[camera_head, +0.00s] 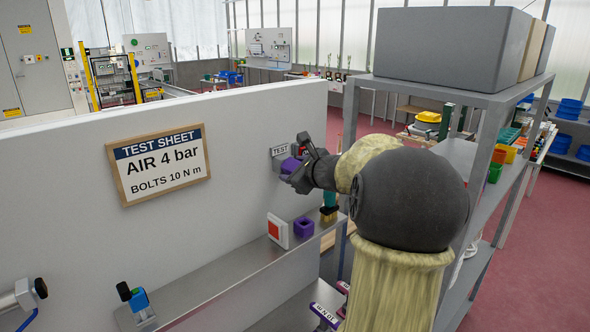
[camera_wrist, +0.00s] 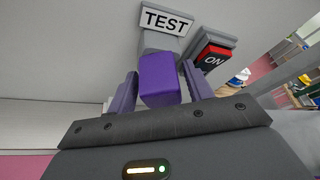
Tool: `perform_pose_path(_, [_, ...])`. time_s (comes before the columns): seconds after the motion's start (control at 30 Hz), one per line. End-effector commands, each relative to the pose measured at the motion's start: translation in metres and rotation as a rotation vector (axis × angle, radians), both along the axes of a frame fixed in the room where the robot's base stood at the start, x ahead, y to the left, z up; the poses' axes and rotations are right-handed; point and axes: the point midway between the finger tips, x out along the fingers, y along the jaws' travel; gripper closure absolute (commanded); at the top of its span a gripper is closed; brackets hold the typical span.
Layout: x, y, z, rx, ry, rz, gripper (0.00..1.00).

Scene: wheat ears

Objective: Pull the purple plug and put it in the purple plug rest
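The purple plug (camera_head: 290,165) sits in a grey socket under a TEST label on the white wall panel. In the wrist view the plug (camera_wrist: 160,80) is between my gripper's two fingers (camera_wrist: 160,72). Narrow gaps show beside its near end, so the fingers look open around it. In the head view my gripper (camera_head: 302,168) is at the socket, and the arm hides part of it. A purple hollow block (camera_head: 304,227), which looks like the purple plug rest, stands on the grey shelf below.
A red ON switch (camera_wrist: 213,58) is close right of the socket. A red-and-white block (camera_head: 277,230) stands left of the purple block, and a green-topped brush-like item (camera_head: 329,205) right of it. A blue-and-black item (camera_head: 136,300) is farther left. A grey rack (camera_head: 480,98) stands right of my arm.

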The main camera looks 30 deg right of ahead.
Motion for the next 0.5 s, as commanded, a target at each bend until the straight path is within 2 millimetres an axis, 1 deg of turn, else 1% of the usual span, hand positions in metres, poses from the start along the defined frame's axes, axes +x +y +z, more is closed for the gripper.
perform_pose_path(0.03, [-0.0001, -0.0002, 0.0001, 0.0, -0.001, -0.001, 0.68])
perform_pose_path(0.07, [-0.0002, -0.0002, 0.0001, 0.0, -0.001, -0.001, 0.73])
perform_pose_path(0.1, [-0.0002, -0.0002, 0.0001, 0.0, -0.001, -0.001, 0.47])
perform_pose_path(0.13, [-0.0002, -0.0003, 0.0001, 0.0, -0.001, -0.001, 0.41])
perform_pose_path(0.17, [-0.0003, -0.0003, 0.0002, 0.0, -0.001, -0.001, 0.4])
perform_pose_path(0.5, [-0.0023, -0.0002, 0.0009, -0.001, 0.0, 0.0, 0.4])
